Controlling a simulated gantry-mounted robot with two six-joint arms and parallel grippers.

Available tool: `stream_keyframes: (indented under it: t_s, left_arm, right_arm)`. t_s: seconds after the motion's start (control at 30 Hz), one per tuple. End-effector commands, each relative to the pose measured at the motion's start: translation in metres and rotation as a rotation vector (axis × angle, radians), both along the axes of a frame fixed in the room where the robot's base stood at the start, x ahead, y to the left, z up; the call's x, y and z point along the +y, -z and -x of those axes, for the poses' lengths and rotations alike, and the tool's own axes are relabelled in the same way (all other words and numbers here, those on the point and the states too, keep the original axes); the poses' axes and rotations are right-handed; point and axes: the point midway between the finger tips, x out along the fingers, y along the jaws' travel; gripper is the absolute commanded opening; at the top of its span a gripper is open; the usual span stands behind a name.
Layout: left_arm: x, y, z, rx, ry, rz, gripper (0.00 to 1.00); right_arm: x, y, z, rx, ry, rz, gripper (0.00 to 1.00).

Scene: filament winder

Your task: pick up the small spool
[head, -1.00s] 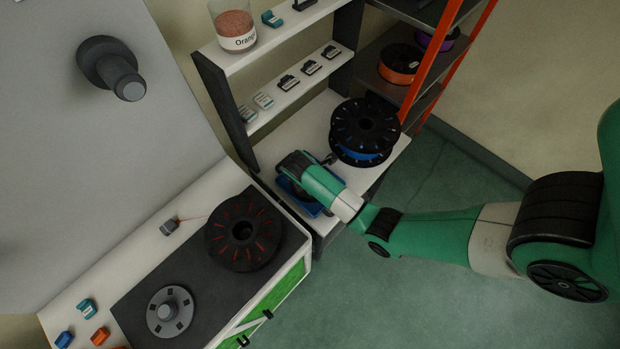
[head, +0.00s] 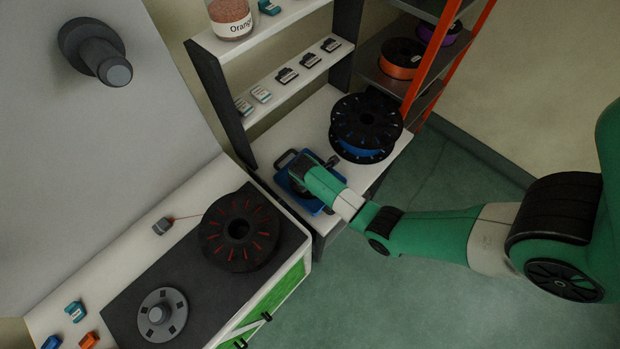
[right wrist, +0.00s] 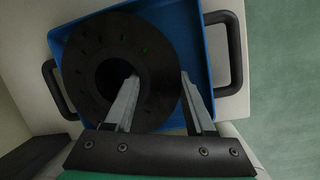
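The small spool (right wrist: 95,50) is black with a few green marks and lies flat in a blue tray (right wrist: 205,40) in the right wrist view. My right gripper (right wrist: 160,77) is open above it. Its left finger is at the spool's centre hole and its right finger is at the outer rim, with the flange between them. I cannot tell how deep the fingertips reach. In the head view my right gripper (head: 302,168) is over the blue tray (head: 313,205) and hides most of the spool. My left gripper is not in view.
A large black spool with blue filament (head: 365,125) stands behind the tray on the white bench. A black-and-red spool (head: 240,232) sits on the left cabinet, near a grey round hub (head: 162,315). A shelf (head: 275,100) with small parts rises behind.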

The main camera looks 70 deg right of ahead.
Motion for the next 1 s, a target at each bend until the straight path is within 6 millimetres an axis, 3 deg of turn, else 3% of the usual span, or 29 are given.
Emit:
stream_keyframes:
  t_s: [0.03, 0.27, 0.73, 0.93, 1.0]
  left_arm:
    - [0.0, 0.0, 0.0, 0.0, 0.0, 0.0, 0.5]
    - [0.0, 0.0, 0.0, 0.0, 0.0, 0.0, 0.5]
    - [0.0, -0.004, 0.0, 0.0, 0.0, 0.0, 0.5]
    - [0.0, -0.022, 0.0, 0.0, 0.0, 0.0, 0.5]
    - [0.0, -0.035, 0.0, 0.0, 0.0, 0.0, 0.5]
  right_arm:
    - [0.0, 0.0, 0.0, -0.001, 0.0, 0.001, 0.41]
    - [0.0, 0.0, 0.0, -0.001, 0.0, 0.001, 0.0]
    - [0.0, -0.008, -0.001, -0.002, 0.0, 0.002, 0.0]
    - [0.0, -0.04, -0.001, -0.004, 0.001, 0.002, 0.0]
    - [0.01, -0.056, 0.01, -0.002, -0.002, 0.002, 0.0]
